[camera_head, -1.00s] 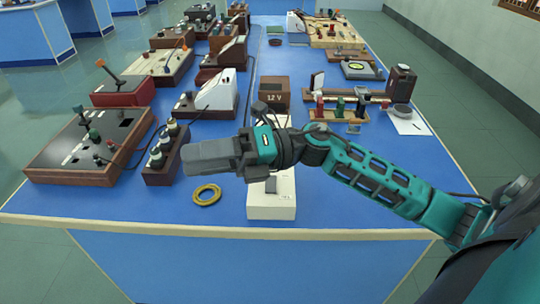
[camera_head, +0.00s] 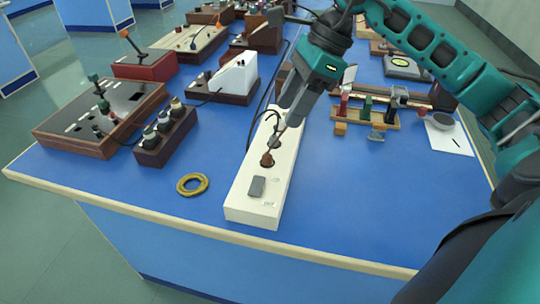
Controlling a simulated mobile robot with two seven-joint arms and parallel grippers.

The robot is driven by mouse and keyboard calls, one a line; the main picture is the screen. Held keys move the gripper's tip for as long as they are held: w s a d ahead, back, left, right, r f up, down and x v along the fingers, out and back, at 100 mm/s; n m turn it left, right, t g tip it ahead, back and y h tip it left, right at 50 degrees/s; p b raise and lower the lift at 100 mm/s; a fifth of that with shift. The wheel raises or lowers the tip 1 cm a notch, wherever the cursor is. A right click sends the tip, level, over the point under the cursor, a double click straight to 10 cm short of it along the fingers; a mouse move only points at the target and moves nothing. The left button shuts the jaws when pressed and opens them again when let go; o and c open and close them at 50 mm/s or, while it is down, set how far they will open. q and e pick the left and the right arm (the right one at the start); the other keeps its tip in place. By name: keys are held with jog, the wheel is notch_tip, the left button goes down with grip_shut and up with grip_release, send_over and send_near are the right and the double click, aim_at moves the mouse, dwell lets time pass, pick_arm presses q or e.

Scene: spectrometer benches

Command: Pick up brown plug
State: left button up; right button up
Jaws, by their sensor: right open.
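The brown plug (camera_head: 267,158) sits in the white power strip (camera_head: 246,197), beyond its grey switch. A darker plug (camera_head: 275,141) is in the strip just behind it, with a black cable curving away. My right gripper (camera_head: 289,118) reaches down over the strip from the upper right, close above and behind the plugs. It is open and seems apart from the brown plug; the narrow gap between its fingers is hard to see. My left gripper is not in view.
A yellow ring (camera_head: 192,184) lies left of the strip. A wooden block with several terminals (camera_head: 165,135) and a dark panel box (camera_head: 100,115) stand further left. A small terminal stand (camera_head: 365,116) is on the right.

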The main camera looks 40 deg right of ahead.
jog(key=d+h, duration=0.1)
jog(key=d, duration=0.1)
send_near(266, 155)
jog(key=f, duration=0.2)
jog(key=f+b, duration=0.1)
jog(key=shift+s+a, duration=0.1)
jog(key=shift+a, duration=0.15)
jog(key=shift+w+a+x, duration=0.1)
jog(key=shift+x, duration=1.35)
jog(key=shift+w+a+x, duration=0.15)
jog(key=shift+x, duration=1.25)
jog(key=shift+r, duration=0.1)
jog(key=shift+c, duration=0.3)
grip_shut()
